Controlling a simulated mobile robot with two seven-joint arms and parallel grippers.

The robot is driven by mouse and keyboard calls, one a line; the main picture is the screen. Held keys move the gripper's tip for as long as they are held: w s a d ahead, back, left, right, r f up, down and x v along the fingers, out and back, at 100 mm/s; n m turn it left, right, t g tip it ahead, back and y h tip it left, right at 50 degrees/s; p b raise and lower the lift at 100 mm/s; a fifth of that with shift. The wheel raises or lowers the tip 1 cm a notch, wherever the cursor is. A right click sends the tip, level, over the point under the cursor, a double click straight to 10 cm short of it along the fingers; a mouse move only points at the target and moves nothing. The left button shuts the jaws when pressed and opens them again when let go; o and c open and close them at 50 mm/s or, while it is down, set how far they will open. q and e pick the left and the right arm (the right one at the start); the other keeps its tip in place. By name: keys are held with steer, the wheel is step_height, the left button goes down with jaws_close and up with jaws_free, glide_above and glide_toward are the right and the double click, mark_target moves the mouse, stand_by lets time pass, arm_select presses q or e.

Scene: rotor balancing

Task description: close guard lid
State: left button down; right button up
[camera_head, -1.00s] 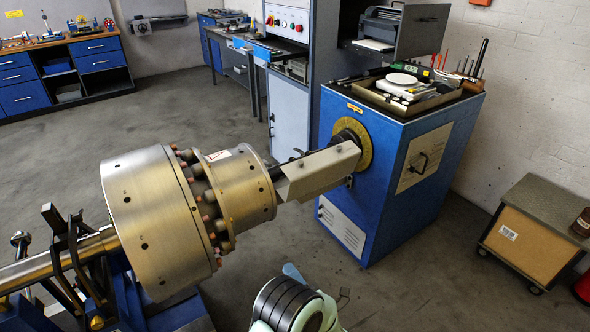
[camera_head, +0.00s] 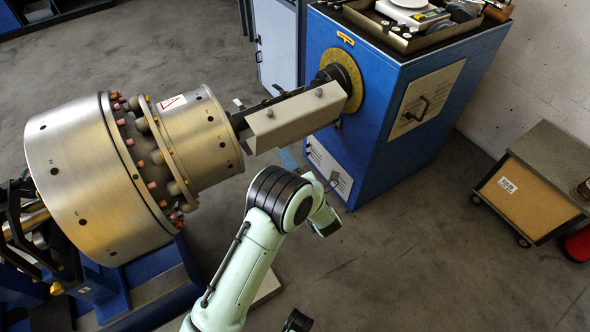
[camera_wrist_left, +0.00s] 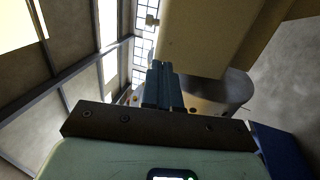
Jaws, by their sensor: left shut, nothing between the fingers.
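The beige guard lid (camera_head: 297,118) is a long angled cover beside the shaft, between the metal rotor (camera_head: 100,175) and the blue drive cabinet (camera_head: 385,110). The dark shaft (camera_head: 262,103) shows along the lid's far upper edge. My left gripper (camera_head: 291,160) is mostly hidden behind its own wrist, just below the lid's lower edge in the head view. In the left wrist view its fingers (camera_wrist_left: 165,85) are together and empty, with the beige lid (camera_wrist_left: 205,35) above and to the right. I cannot tell if they touch it.
The rotor rests on a blue stand (camera_head: 150,285) at the left. A wheeled cart (camera_head: 530,185) stands at the right by the wall. The floor (camera_head: 420,260) between is clear. A small dark piece at the bottom edge cannot be identified.

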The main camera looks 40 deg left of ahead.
mark_target(270, 131)
arm_select(q)
steer(key=x, duration=0.6)
steer(key=shift+w+a+r, duration=0.1)
steer(key=shift+w+a, duration=0.1)
steer(key=shift+w, duration=0.05)
arm_select(e)
steer(key=shift+r, duration=0.15)
